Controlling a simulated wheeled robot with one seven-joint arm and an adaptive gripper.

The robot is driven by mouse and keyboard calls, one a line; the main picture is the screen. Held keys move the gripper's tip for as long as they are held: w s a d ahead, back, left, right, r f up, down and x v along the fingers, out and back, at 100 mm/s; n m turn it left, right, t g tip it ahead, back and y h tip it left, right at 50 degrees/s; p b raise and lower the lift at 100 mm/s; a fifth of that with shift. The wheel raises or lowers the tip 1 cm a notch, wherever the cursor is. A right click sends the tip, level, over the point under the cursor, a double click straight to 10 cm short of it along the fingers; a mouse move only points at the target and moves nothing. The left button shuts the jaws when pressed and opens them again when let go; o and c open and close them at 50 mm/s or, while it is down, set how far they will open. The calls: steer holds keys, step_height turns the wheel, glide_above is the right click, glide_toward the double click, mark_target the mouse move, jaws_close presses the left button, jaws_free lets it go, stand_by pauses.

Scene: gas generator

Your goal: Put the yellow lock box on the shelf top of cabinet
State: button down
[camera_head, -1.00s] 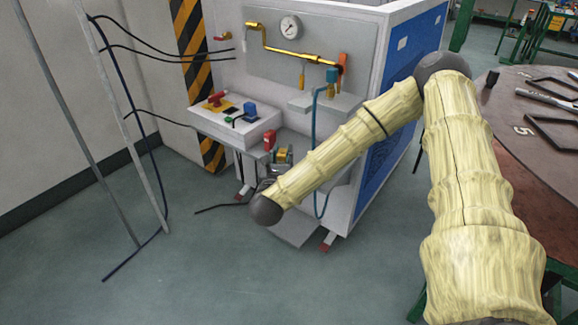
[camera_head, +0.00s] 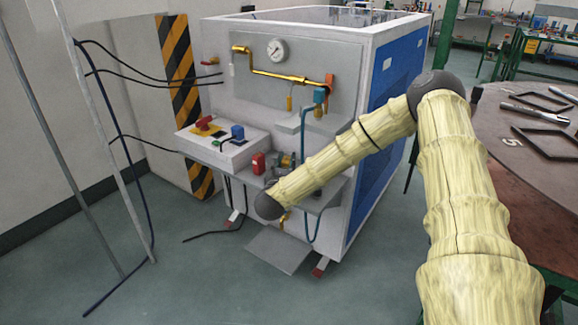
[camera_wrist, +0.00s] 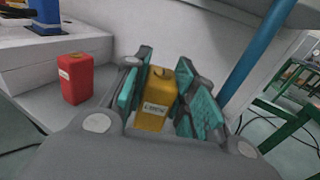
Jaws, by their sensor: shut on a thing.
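The yellow lock box (camera_wrist: 155,98) with a white label is upright between the teal finger pads of my gripper (camera_wrist: 164,95) in the wrist view. The jaws are shut on it. Its lower end is hidden by the gripper body, so I cannot tell whether it touches the ledge below. In the head view my arm mostly hides the gripper, and the lock box is not clear there. The white cabinet (camera_head: 350,55) has a gauge panel, a small upper shelf (camera_head: 302,122) and a lower ledge (camera_wrist: 35,100).
A red lock box (camera_wrist: 75,78) stands on the ledge left of my gripper; it also shows in the head view (camera_head: 258,163). A control box (camera_head: 215,145) with red and blue switches is farther left. A blue hose (camera_wrist: 258,50) hangs close on the right. A round table (camera_head: 520,120) stands right.

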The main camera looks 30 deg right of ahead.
steer(key=x, duration=0.4)
steer(key=shift+w+d+f, duration=0.15)
steer(key=shift+d+f, duration=0.05)
steer(key=shift+f, duration=1.7)
steer(key=shift+f+b, duration=0.15)
steer(key=shift+b, duration=0.15)
steer(key=c, duration=1.2)
jaws_free()
steer(key=shift+o, duration=0.2)
